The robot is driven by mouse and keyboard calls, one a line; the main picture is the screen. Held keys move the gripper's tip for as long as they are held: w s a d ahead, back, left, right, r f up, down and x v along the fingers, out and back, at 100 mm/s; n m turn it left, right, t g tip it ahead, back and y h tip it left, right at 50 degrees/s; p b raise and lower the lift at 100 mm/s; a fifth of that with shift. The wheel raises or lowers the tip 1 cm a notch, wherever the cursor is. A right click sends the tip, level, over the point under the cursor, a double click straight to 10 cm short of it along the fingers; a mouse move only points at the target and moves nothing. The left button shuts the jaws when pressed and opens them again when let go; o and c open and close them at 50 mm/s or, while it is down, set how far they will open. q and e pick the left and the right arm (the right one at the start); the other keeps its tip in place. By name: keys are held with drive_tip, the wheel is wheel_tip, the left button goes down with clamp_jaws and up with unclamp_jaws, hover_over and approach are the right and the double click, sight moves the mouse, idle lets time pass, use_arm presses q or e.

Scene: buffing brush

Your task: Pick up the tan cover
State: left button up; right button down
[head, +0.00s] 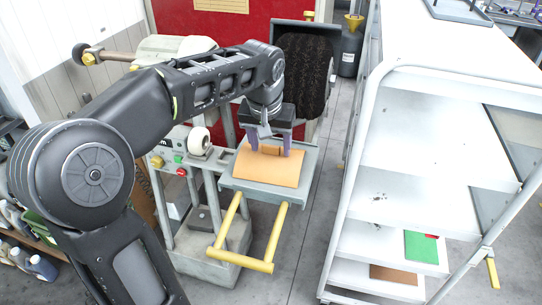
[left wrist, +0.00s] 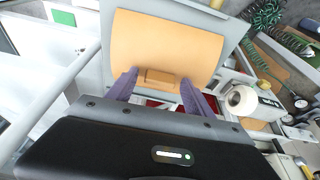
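The tan cover (head: 268,170) is a flat, slightly curved tan sheet lying on the grey tray (head: 238,184) of the machine. It also shows in the left wrist view (left wrist: 165,40), with a small tan block-like handle (left wrist: 160,78) near its edge. My left gripper (head: 269,148) is over the cover's far part, its purple fingers pointing down. In the left wrist view the fingers (left wrist: 160,88) stand apart on either side of the handle, close to it, with no clear grip on it. My right gripper is not in view.
A yellow bar handle (head: 243,262) sticks out in front of the tray. A dark round brush (head: 303,75) stands just behind it. A white shelf cart (head: 425,130) stands to the right, with a strip of bare floor between. A white knob (head: 199,139) is left of the tray.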

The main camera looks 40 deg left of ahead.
sight(270, 147)
use_arm(q)
clamp_jaws()
idle(0.4)
drive_tip(key=shift+r, duration=0.1)
wheel_tip(270, 147, up, 10)
idle(0.6)
idle(0.4)
